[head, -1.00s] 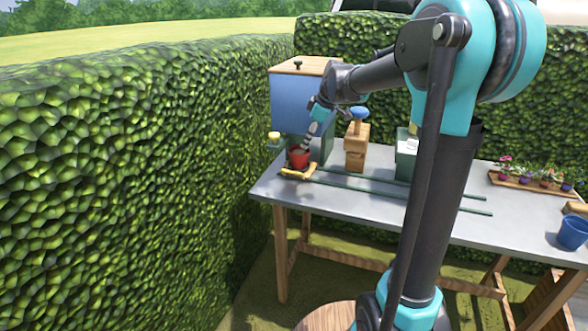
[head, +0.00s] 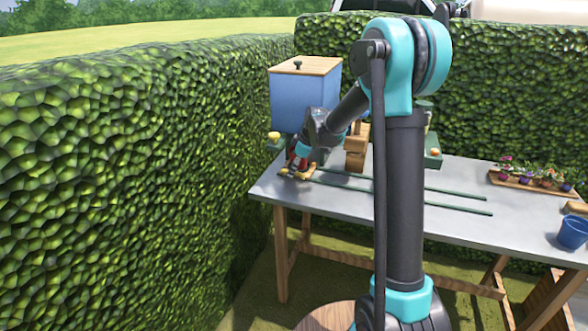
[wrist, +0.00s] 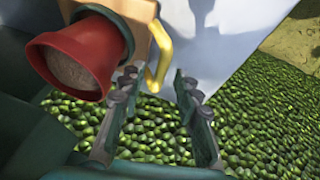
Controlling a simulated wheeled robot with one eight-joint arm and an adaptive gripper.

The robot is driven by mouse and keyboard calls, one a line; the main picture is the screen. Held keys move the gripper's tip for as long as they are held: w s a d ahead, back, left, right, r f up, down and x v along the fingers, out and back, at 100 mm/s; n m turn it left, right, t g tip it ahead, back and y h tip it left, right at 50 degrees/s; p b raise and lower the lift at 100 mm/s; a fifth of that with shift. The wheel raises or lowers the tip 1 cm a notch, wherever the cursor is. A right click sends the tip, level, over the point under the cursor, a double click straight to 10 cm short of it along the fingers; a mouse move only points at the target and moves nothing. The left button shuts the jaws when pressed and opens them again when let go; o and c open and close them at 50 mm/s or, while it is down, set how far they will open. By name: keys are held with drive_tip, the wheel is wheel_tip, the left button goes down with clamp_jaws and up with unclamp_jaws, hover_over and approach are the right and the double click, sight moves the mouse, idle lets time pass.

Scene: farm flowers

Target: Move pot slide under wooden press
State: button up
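The red pot (wrist: 85,45), with brown soil in it, sits on the pot slide at the upper left of the wrist view. The slide (wrist: 140,14) is a wooden block with a yellow curved handle (wrist: 160,50). In the head view the slide (head: 297,173) is at the table's left end, partly hidden by my gripper. My gripper (wrist: 155,92) is open, its two fingers apart and pointing toward the handle. Whether the handle is between the fingertips or just beyond them I cannot tell. The wooden press (head: 356,150) stands right of the slide, partly behind my arm.
Green rails (head: 440,190) run along the grey table (head: 470,228). A blue box (head: 300,98) with a wooden lid stands behind the slide. A flower tray (head: 535,183) and a blue pot (head: 572,232) are at the right. A hedge (head: 130,170) borders the left.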

drive_tip(key=shift+f, duration=0.1)
drive_tip(key=shift+c, duration=0.6)
clamp_jaws()
drive_tip(key=s+d, duration=0.2)
drive_tip(key=d, duration=0.5)
drive_tip(key=s+d, duration=0.3)
drive_tip(key=d, duration=0.3)
drive_tip(key=s+d, duration=0.2)
drive_tip(key=d, duration=0.5)
drive_tip(key=shift+s+d, duration=0.3)
drive_tip(key=shift+o, duration=0.6)
unclamp_jaws()
